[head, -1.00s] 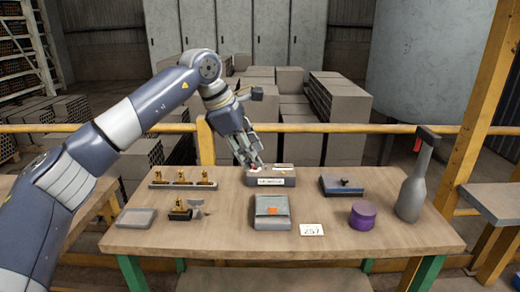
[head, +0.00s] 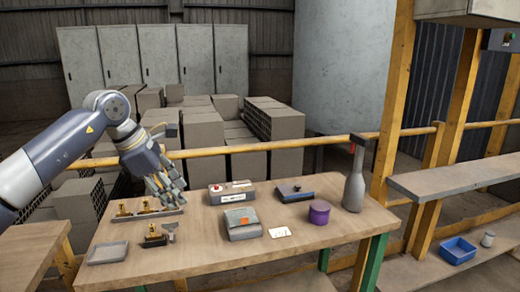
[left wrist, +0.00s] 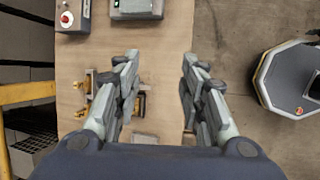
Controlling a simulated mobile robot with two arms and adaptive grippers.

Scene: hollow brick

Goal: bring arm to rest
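My left arm comes in from the left in the head view. Its gripper (head: 168,196) is above the left back part of the wooden table, by the rack of brass-coloured pieces (head: 145,212), part of which it hides. In the left wrist view the two fingers (left wrist: 158,70) are wide apart with nothing between them but table top. The gripper looks empty and points down. My right gripper is not in view.
A yellow rail (head: 270,147) runs behind.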

